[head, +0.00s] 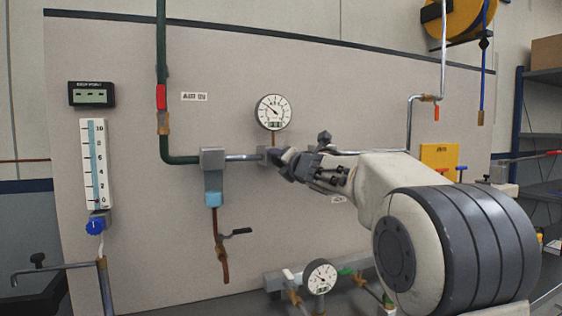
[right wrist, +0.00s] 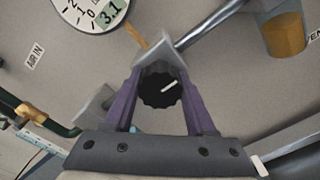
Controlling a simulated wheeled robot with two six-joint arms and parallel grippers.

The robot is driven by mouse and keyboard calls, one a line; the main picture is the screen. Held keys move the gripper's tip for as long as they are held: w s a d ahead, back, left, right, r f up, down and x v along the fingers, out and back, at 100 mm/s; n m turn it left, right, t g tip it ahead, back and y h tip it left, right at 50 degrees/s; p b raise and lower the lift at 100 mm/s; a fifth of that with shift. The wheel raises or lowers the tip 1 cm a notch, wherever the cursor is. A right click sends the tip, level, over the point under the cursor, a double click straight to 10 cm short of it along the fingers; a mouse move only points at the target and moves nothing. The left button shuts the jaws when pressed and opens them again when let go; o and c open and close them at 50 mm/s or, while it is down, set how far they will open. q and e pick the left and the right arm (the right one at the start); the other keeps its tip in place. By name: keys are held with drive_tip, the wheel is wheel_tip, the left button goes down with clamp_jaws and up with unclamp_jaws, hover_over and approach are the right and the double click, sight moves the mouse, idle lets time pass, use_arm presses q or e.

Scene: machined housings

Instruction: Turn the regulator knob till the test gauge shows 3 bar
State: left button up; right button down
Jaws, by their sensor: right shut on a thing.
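The regulator knob (right wrist: 158,92) is black and ridged, with a white mark, between the purple fingers of my right gripper (right wrist: 162,100) in the right wrist view. The fingers are shut on its sides. In the head view my right gripper (head: 284,160) is at the regulator on the panel and hides most of the knob. A round white gauge (head: 273,112) is just above it. My left gripper is not in view.
A second round gauge (head: 321,277) is low on the panel among valves. A green pipe (head: 163,110) and a blue-bowled filter (head: 213,180) are left of the regulator. A scaled tube (head: 95,160) is farther left. A yellow box (head: 439,156) is at the right.

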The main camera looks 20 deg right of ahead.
drive_tip(key=shift+c, duration=1.1)
unclamp_jaws()
drive_tip(key=shift+f, duration=0.1)
drive_tip(key=s+b, duration=0.1)
drive_tip(key=s, duration=0.9)
drive_tip(key=shift+s+d, duration=0.15)
drive_tip(key=shift+s, duration=0.1)
